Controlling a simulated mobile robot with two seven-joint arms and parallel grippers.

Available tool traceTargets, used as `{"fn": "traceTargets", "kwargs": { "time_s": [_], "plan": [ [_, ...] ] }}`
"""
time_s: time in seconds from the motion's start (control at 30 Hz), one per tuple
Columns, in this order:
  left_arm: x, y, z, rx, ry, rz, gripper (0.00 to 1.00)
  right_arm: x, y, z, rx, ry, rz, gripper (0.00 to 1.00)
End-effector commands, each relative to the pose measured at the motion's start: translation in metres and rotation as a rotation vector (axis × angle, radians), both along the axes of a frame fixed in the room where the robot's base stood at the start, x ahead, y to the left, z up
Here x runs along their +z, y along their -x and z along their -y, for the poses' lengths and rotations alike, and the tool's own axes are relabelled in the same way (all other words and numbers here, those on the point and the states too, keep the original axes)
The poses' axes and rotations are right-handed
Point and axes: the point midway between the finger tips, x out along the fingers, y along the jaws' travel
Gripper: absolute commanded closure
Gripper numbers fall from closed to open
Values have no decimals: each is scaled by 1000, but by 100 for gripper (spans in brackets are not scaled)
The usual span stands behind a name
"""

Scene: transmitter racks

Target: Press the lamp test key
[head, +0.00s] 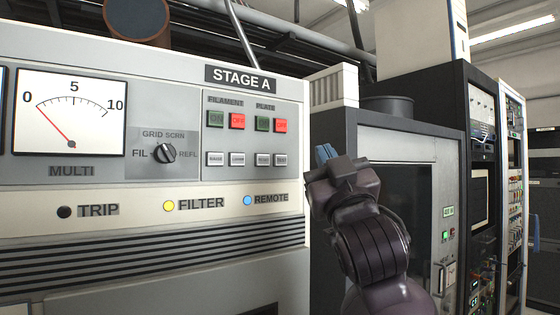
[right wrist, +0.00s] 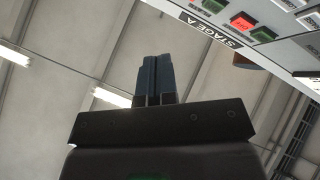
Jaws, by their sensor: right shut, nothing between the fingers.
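The STAGE A panel (head: 190,185) stands at the left in the head view. Its key block has green and red keys above a row of small pale keys. The rightmost pale key (head: 281,160) seems to read TEST, but the lettering is too small to be sure which is the lamp test key. My right gripper (head: 325,153) is to the right of the key block, apart from the keys, with its blue fingers shut and empty. In the right wrist view its fingers (right wrist: 155,78) are together, and part of the panel shows at the top right. My left gripper is not in view.
The panel also carries a meter (head: 70,112), a rotary knob (head: 165,154) and TRIP, FILTER and REMOTE lamps (head: 168,206). A dark cabinet (head: 405,135) stands behind my right arm. More racks (head: 482,150) stand further right.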

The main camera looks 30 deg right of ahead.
Motion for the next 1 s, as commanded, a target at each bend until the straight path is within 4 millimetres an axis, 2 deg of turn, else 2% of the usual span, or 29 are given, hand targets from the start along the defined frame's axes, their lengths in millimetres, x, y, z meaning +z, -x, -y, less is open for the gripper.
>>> {"fn": "traceTargets", "kwargs": {
  "time_s": [0.27, 0.8, 1.0],
  "plan": [
    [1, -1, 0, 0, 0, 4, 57, 0, -10, -1, 1, -1, -2, 100],
    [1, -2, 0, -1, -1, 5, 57, 0, -71, -5, 1, -2, -1, 100],
    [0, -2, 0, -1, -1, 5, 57, 0, -84, -6, 0, 0, 0, 100]
  ]
}}
